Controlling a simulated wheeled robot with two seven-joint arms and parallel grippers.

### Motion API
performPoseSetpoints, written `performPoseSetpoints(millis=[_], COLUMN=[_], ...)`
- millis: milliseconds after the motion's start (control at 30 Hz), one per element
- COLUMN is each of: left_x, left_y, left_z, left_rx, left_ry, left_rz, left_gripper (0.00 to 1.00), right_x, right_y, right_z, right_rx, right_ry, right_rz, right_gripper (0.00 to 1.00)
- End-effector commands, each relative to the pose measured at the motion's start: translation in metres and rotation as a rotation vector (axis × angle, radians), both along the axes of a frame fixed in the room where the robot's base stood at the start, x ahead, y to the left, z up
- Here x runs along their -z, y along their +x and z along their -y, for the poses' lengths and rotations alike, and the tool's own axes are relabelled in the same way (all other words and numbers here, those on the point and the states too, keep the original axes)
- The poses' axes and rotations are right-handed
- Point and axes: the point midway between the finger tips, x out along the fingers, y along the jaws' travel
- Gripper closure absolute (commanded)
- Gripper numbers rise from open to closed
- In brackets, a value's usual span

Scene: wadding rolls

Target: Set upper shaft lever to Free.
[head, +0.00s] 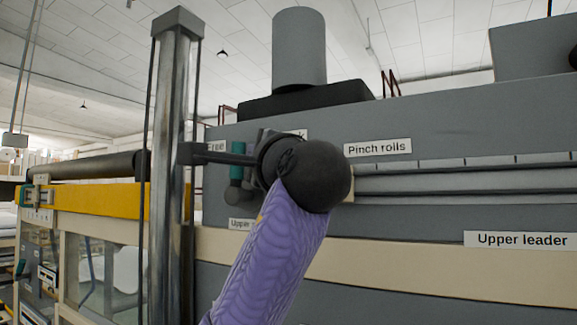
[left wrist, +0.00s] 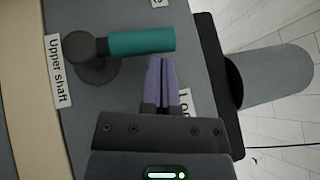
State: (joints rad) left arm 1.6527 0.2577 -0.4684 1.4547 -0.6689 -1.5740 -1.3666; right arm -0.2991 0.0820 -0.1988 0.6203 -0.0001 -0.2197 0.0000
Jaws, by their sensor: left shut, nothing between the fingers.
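The upper shaft lever has a teal handle (left wrist: 142,42) on a dark round hub (left wrist: 90,62), beside the "Upper shaft" label (left wrist: 58,71). In the head view the teal handle (head: 237,160) stands about upright above the hub, between the "Free" label (head: 215,146) on the left and a partly covered label, ending in "k", on the right. My left gripper (left wrist: 160,60) is shut and empty, its purple fingertips close beside the handle on the side of that covered label. I cannot tell whether they touch. In the head view my wrist hides the fingers. My right gripper is not in view.
A metal post (head: 167,200) stands left of the lever. A yellow beam (head: 90,200) lies further left.

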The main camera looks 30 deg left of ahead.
Motion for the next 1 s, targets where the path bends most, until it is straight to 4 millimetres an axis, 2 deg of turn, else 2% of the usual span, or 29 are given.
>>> performPoseSetpoints(millis=[500, 1000], left_x=[-0.01, -0.01], left_y=[0.001, 0.001], left_z=[-0.033, -0.049], left_rx=[-0.002, -0.002], left_ry=[0.003, 0.005], left_rz=[0.001, 0.002], left_gripper=[1.0, 1.0], right_x=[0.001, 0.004], right_y=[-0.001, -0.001], right_z=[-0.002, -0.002], right_rx=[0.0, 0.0], right_ry=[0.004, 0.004], right_rz=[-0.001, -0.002], right_gripper=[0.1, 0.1])
